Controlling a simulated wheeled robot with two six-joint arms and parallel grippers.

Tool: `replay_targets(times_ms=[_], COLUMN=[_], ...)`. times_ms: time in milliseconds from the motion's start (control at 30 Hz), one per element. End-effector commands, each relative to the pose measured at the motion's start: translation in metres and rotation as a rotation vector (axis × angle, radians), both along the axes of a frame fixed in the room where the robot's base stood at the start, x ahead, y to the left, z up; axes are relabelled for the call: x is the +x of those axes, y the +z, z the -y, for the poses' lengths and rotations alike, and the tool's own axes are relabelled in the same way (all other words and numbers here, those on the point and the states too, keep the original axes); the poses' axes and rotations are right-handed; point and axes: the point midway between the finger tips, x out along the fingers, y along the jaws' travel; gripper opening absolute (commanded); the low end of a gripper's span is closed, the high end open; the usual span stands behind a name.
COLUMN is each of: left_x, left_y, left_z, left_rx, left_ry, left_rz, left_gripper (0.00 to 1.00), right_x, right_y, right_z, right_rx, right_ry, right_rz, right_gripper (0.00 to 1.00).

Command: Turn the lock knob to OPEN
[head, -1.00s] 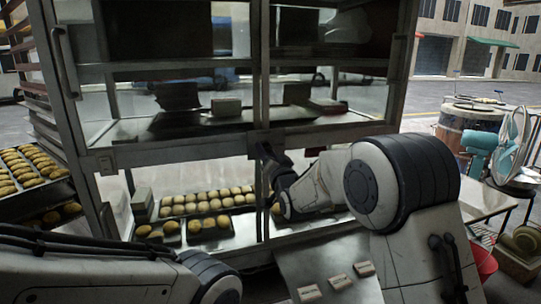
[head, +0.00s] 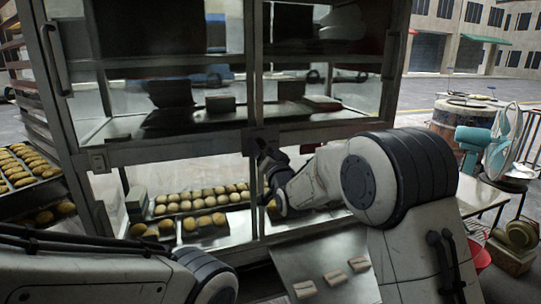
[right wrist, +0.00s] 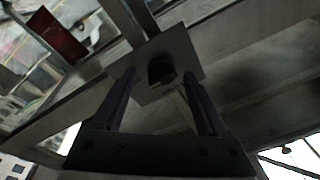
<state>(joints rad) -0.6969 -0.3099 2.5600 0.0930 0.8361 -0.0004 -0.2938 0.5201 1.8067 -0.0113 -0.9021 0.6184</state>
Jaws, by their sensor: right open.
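The lock knob (right wrist: 161,69) is a dark, rounded piece on a square metal plate (right wrist: 180,52) on the cabinet's frame in the right wrist view. My right gripper (right wrist: 165,82) is open, with one finger on each side of the knob. I cannot tell whether the fingers touch it. In the head view my right gripper (head: 262,147) is at the cabinet's middle post, and it mostly hides the knob. My left arm shows at the lower left of the head view, but its gripper is out of view.
The glass cabinet (head: 190,142) holds trays of buns (head: 200,203) on its lower level. A metal board (head: 290,262) with small labels lies in front. A teal fan (head: 474,137) and a barrel (head: 466,113) stand at the right. Bread racks (head: 35,165) stand at the left.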

Motion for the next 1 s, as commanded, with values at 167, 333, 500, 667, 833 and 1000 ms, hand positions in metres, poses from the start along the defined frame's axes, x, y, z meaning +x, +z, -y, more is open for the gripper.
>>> replay_targets(times_ms=[167,333,500,667,833,1000], left_x=[0.000,0.000,0.000,0.000,0.000,0.000], left_y=[-0.005,-0.009,-0.012,-0.013,-0.013,-0.013], left_z=[0.000,0.000,0.000,0.000,0.000,0.000], left_rx=[0.000,0.000,0.000,0.000,0.000,0.000], left_ry=[0.000,0.000,0.000,0.000,0.000,0.000], left_rz=[0.000,0.000,0.000,0.000,0.000,0.000], left_gripper=[0.50,0.50,0.50,0.50,0.50,0.50], right_x=[-0.026,-0.057,-0.081,-0.091,-0.092,-0.093], right_y=[-0.005,-0.009,-0.012,-0.013,-0.013,-0.014], right_z=[0.007,0.018,0.027,0.030,0.030,0.030], right_rx=[0.000,0.001,0.001,0.003,0.003,-0.001], right_ry=[0.001,-0.001,-0.002,-0.003,-0.003,-0.001], right_rz=[0.000,0.002,0.003,0.003,0.003,0.000], right_gripper=[0.76,0.76,0.76,0.76,0.76,0.76])
